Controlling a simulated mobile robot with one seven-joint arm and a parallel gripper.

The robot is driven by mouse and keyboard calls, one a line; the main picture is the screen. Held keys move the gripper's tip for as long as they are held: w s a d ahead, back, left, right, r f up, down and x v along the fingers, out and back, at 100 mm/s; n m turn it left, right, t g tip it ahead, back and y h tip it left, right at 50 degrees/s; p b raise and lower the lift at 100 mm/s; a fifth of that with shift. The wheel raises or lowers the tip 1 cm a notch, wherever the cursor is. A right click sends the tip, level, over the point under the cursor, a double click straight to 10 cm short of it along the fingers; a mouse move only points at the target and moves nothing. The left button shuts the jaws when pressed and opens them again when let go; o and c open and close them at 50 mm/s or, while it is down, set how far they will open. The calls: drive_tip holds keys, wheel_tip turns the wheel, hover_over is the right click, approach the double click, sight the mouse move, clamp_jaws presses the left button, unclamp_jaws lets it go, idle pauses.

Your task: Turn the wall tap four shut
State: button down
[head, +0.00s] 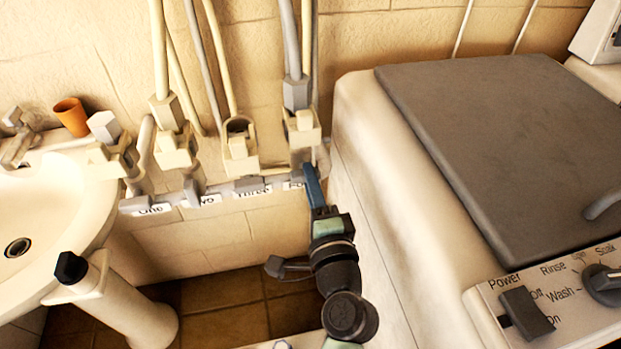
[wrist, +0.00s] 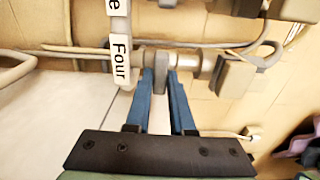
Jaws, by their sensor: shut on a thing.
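Wall tap four (head: 302,132) is the rightmost of the row of wall taps, beside the washing machine. Its label (wrist: 121,62) reads "Four" in the wrist view and is partly covered in the head view. My gripper (head: 312,172) reaches up to the tap from below. In the wrist view, the two blue fingers of my gripper (wrist: 161,75) are either side of the tap's small grey handle (wrist: 159,82), closed on it. The handle is hidden behind the fingers in the head view.
The washing machine (head: 400,185) stands close on the right of my arm. Taps labelled One, Two and Three (head: 240,150) line the wall to the left. A washbasin (head: 60,205) with an orange cup (head: 71,116) is at the far left. Hoses run up the wall.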

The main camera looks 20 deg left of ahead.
drive_tip(key=c, duration=0.8)
unclamp_jaws()
drive_tip(key=shift+s+d, duration=0.1)
drive_tip(key=b+v, duration=0.1)
drive_tip(key=v, duration=1.1)
drive_tip(key=shift+s+d+b, duration=0.2)
drive_tip(key=shift+s+b, duration=0.1)
drive_tip(key=shift+b, duration=0.05)
